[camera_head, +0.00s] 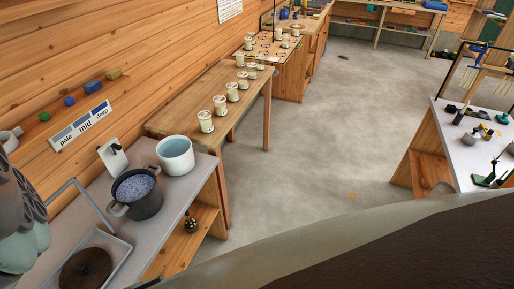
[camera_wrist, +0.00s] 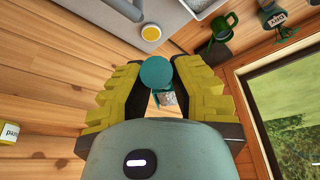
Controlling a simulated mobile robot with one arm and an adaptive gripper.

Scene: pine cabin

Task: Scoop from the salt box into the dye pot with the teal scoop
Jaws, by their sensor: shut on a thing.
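The teal scoop (camera_wrist: 157,72) shows in the wrist view as a round teal end with a thin teal part below. My gripper (camera_wrist: 158,85), with its yellow-and-black fingers, is shut on it. In the head view, only part of my gripper's arm end shows at the left edge, and the scoop is hidden. A dark two-handled pot (camera_head: 148,206) with speckled bluish contents stands on the grey counter; it looks like the dye pot. A pale box with speckled white contents (camera_wrist: 203,8) is cut off at the wrist view's top edge; it may be the salt box.
A pale round pot (camera_head: 176,158) and a white card (camera_head: 113,157) stand near the dark pot. A tray with a dark disc (camera_head: 86,268) lies in front. Several jars (camera_head: 205,122) line the wooden bench. A green mug (camera_wrist: 222,27) and a yellow disc (camera_wrist: 152,33) show in the wrist view.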

